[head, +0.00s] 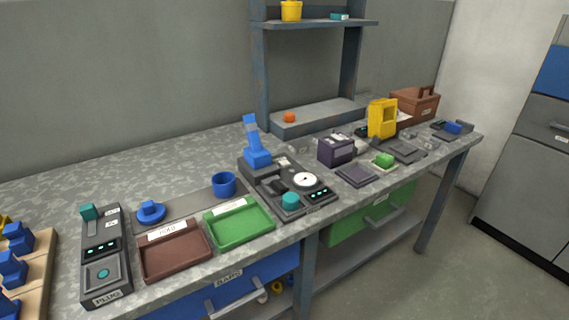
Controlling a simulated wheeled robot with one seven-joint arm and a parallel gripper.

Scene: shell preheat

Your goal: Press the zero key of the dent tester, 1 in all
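A dark device with a round white dial (305,180) stands in the middle of the bench and looks like the dent tester; I can read no name on it. A blue lever (254,140) rises at its back left. A teal round knob or key (290,199) sits at its front, beside a small dark panel with lit green marks (319,196). I cannot tell which part is the zero key. My gripper is not in view.
A brown tray (174,271) and a green tray (262,238) lie left of the device, with a blue cup (224,184) behind. A device labelled PLUG (107,290) stands at the far left. A dark purple box (336,149) and yellow device (382,118) stand right.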

